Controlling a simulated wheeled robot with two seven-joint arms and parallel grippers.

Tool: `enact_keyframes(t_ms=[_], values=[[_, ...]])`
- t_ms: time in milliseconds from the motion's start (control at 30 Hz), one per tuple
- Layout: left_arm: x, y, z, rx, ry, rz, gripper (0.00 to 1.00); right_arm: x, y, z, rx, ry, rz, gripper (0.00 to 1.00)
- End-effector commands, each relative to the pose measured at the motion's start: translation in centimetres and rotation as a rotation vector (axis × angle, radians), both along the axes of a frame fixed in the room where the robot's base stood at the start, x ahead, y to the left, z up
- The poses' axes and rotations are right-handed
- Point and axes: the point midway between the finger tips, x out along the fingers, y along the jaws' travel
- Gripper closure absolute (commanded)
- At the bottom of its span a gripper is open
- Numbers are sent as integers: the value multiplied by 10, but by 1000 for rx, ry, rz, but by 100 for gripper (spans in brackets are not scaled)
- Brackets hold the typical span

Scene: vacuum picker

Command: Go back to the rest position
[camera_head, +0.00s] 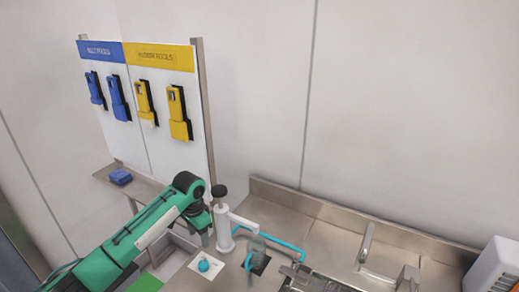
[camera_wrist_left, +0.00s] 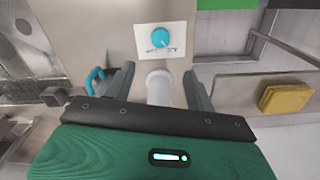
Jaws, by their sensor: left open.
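My left arm comes in from the left in the head view, and its gripper (camera_head: 205,238) points down beside a white upright device (camera_head: 222,222) with a black knob on top. In the left wrist view the left gripper (camera_wrist_left: 160,78) is open, with its two dark fingers apart. A white cylindrical part (camera_wrist_left: 159,88) shows between the fingers with gaps on both sides; I cannot tell how deep it sits between them. My right gripper is in neither view.
A blue dial (camera_head: 204,265) on a white plate is close by, also in the wrist view (camera_wrist_left: 160,37). A light-blue tube (camera_head: 285,243) runs across the steel counter (camera_head: 325,235). A blue block (camera_head: 120,176) lies on a shelf; a yellow block (camera_wrist_left: 285,98) lies right. Tools hang on a board (camera_head: 175,150).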

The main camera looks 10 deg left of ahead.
Motion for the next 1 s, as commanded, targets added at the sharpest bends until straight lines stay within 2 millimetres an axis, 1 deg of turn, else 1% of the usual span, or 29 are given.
enact_keyframes(t_ms=[67,167,300,400,533,700,800,1000], values=[[-5,-6,-6,-4,-1,-8,45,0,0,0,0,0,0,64],[-19,-20,-21,-14,-8,-21,45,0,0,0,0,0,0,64],[-49,-47,-47,-35,-28,-41,45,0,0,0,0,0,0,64],[-72,-65,-62,-54,-49,-47,45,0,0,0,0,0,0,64],[-103,-85,-77,-81,-75,-42,45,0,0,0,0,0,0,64],[-144,-105,-91,-115,-112,-18,45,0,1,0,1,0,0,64],[-168,-113,-95,-131,-134,5,45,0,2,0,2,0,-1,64],[-216,-120,-98,-157,-176,75,45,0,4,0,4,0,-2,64]])
